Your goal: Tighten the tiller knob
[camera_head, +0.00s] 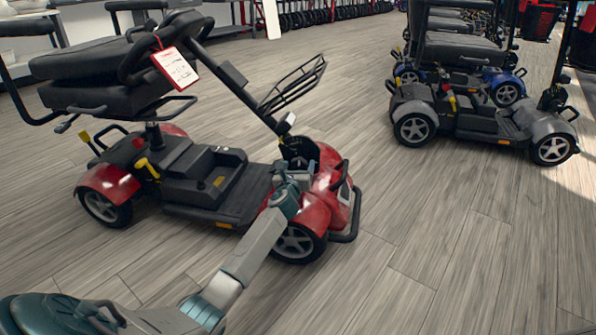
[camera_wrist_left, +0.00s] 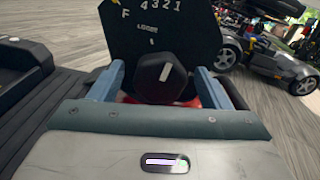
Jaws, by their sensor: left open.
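The red scooter (camera_head: 215,190) stands at the left in the head view, its tiller (camera_head: 238,92) leaning back toward the seat. My left arm reaches to the foot of the tiller, and my left gripper (camera_head: 291,178) is there beside the red front cover. In the left wrist view the black tiller knob (camera_wrist_left: 150,72), with a white pointer line, sits before a dark dial plate (camera_wrist_left: 188,30) marked F, 4, 3, 2, 1 and LOOSE. My left gripper (camera_wrist_left: 158,84) is open, one blue-grey finger on each side of the knob. Contact cannot be told. My right gripper is not in view.
A wire basket (camera_head: 292,84) projects from the tiller above my gripper. A red-edged tag (camera_head: 175,67) hangs at the handlebar. A grey scooter (camera_head: 480,115) and a blue one (camera_head: 507,87) stand at the upper right. The wooden floor (camera_head: 445,240) at the right is clear.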

